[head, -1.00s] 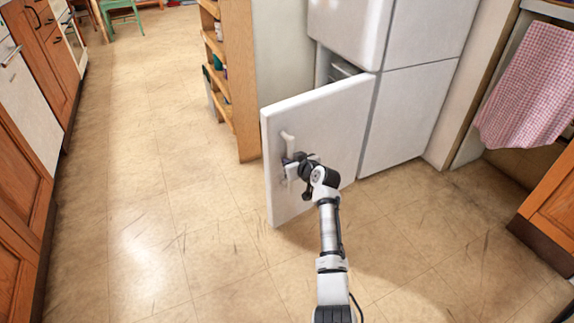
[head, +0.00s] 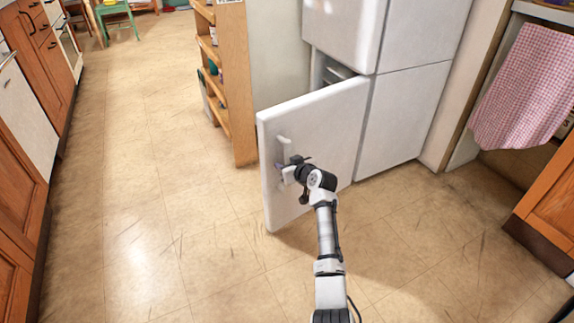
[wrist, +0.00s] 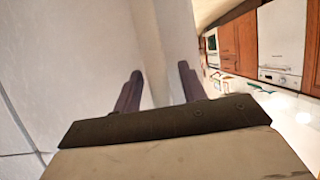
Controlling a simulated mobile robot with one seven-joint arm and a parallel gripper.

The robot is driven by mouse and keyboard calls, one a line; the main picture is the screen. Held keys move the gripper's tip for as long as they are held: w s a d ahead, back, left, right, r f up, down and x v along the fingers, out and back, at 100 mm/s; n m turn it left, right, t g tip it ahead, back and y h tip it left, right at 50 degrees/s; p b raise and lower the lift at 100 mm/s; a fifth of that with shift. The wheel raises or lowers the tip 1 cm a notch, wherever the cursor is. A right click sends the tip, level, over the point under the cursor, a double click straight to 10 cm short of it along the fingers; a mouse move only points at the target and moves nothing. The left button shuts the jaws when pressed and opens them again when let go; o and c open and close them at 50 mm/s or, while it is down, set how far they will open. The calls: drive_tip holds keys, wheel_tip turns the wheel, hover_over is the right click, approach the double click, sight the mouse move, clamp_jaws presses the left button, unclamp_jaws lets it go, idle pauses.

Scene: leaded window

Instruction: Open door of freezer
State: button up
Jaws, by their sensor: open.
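The freezer door (head: 328,132) is the white lower door in the head view. It stands ajar, its free edge swung out to the left and toward me, with a dark gap into the interior at its top. Its pale upright handle (head: 284,140) is near the free edge. My gripper (head: 284,172) is at the handle's lower part, which it partly hides. In the wrist view my two dark fingers (wrist: 161,70) are apart, with a pale upright surface between and beyond them. I cannot tell whether either finger touches the handle.
A wooden shelf unit (head: 242,95) stands left of the freezer, behind the open door. Wooden cabinets (head: 28,165) line the far left. The floor (head: 140,200) between is clear. A checked towel (head: 525,85) hangs at right.

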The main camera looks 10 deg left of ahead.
wheel_tip(320, 180, up, 20)
drive_tip(key=p, duration=0.4)
